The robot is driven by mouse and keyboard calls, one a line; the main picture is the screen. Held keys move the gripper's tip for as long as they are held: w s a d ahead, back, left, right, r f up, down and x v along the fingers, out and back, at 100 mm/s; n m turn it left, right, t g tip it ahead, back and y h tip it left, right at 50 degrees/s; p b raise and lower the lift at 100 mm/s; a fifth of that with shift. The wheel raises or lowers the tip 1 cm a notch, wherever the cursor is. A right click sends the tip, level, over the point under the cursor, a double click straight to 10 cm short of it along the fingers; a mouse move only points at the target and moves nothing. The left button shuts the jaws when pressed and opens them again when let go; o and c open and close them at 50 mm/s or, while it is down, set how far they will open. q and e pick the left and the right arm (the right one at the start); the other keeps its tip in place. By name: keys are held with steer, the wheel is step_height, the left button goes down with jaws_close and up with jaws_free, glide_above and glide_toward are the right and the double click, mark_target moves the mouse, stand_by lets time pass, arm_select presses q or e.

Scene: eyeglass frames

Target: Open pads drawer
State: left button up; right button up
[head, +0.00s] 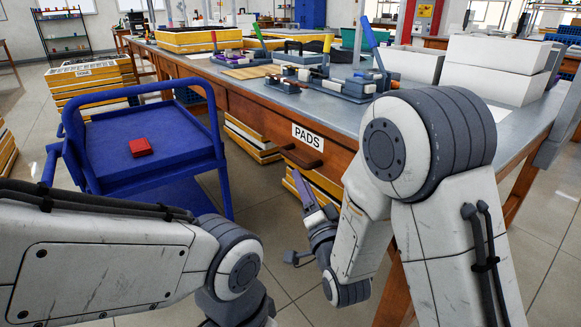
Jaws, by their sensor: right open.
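The pads drawer is in the wooden front of the workbench, marked by a white label reading PADS (308,137). Its dark brown handle (302,158) sticks out just below and left of the label. The drawer front looks flush with the bench, partly covered by my right arm. My right gripper (308,208) is below the handle, in front of the bench, open and empty, apart from the handle. My left arm crosses the lower left; its gripper is out of view.
A blue cart (150,150) with a red block (141,147) stands left of the bench. Yellow-edged stacked trays (251,139) sit under the bench. Tools and fixtures (330,80) and white bins (497,69) cover the benchtop. Floor before the drawer is open.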

mark_target(292, 155)
steer(key=b+x, duration=0.2)
steer(key=x, duration=0.7)
steer(key=shift+w+r, duration=0.1)
steer(key=shift+w, duration=0.2)
jaws_close()
stand_by(1.0)
